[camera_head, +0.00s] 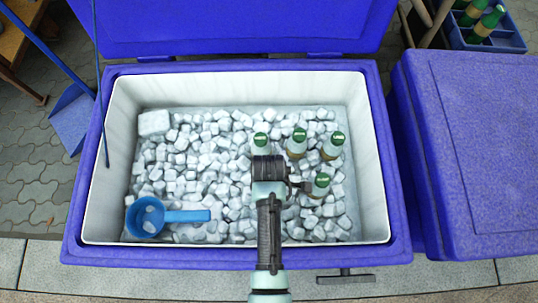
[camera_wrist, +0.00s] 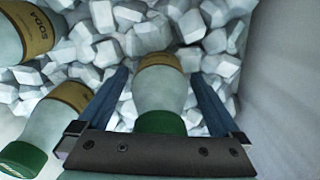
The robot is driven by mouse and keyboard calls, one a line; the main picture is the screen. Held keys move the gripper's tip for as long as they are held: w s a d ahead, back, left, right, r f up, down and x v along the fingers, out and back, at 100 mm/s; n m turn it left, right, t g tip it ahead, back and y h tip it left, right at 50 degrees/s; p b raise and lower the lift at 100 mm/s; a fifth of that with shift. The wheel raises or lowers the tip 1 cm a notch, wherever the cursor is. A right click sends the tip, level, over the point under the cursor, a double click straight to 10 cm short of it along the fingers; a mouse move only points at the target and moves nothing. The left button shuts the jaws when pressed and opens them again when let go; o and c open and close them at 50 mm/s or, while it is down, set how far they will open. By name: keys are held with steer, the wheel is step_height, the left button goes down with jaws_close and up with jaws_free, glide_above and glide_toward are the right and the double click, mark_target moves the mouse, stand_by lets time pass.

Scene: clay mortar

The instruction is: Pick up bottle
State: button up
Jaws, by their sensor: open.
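Several clear bottles with green caps and tan labels sit in the ice. The nearest bottle (camera_head: 320,187) is right beside my gripper (camera_head: 302,187) in the head view. In the wrist view one bottle (camera_wrist: 161,90) lies between the two open fingers of my gripper (camera_wrist: 160,80), its green cap toward the palm. I see a gap on both sides of it, and its far end is in the ice. Other bottles stand behind in the head view: a left one (camera_head: 260,147), a middle one (camera_head: 297,146) and a right one (camera_head: 333,148).
The bottles are in a blue cooler (camera_head: 75,215) with white inner walls, filled with ice cubes (camera_head: 190,160). A blue scoop (camera_head: 146,217) lies at front left. The cooler's wall (camera_wrist: 285,100) is close on the right in the wrist view. A second blue cooler (camera_head: 480,150) stands at right.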

steer(key=shift+r, duration=0.1)
jaws_close()
stand_by(0.3)
